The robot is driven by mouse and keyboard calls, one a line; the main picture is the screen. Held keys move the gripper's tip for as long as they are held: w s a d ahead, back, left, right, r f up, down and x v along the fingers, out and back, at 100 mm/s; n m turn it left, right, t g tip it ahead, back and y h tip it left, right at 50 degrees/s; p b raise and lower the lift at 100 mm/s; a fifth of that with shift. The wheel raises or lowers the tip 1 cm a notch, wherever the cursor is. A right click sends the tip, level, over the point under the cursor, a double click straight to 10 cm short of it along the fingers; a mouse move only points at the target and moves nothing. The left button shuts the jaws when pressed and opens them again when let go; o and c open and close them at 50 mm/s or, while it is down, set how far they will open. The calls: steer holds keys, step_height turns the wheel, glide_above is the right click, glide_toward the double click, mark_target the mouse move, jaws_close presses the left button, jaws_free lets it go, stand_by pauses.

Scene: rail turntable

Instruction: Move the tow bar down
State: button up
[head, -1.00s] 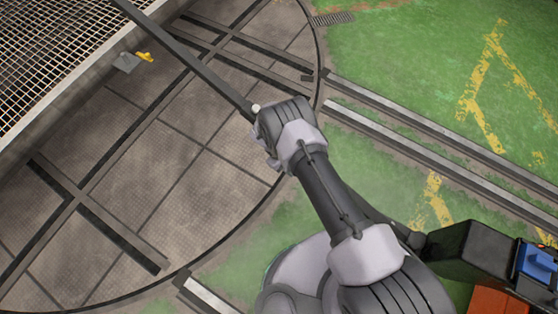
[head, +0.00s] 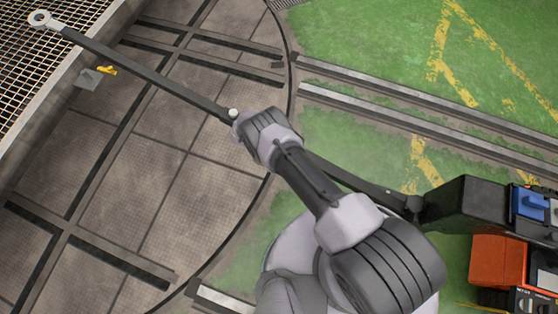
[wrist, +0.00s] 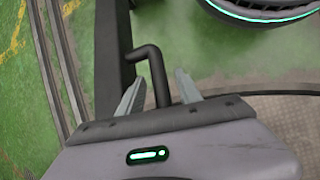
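The tow bar (head: 150,75) is a long, dark bar with a pale ring eye at its far end. In the head view it slants from the upper left, above the turntable, down to my gripper (head: 240,122). A small white knob (head: 233,113) shows on it by my gripper. In the wrist view a black bent handle (wrist: 161,80) stands between the two fingers of my gripper (wrist: 160,88). The fingers are apart, with gaps seen beside the handle. A dark bar (wrist: 114,45) runs just left of it. My arm hides part of the bar.
The turntable (head: 150,190) has dark rails across its deck. Rails (head: 420,105) run over green ground to the right. A metal grating (head: 85,20) with a pale edge lies at upper left, near a small yellow and grey fitting (head: 93,76). An orange box (head: 498,258) is at lower right.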

steer(key=s+p+v, duration=0.1)
steer(key=p+v, duration=0.4)
steer(key=v, duration=1.2)
steer(key=shift+w+r, duration=0.2)
steer(key=shift+w, duration=0.25)
steer(key=shift+a, duration=0.15)
steer(key=shift+c, duration=0.3)
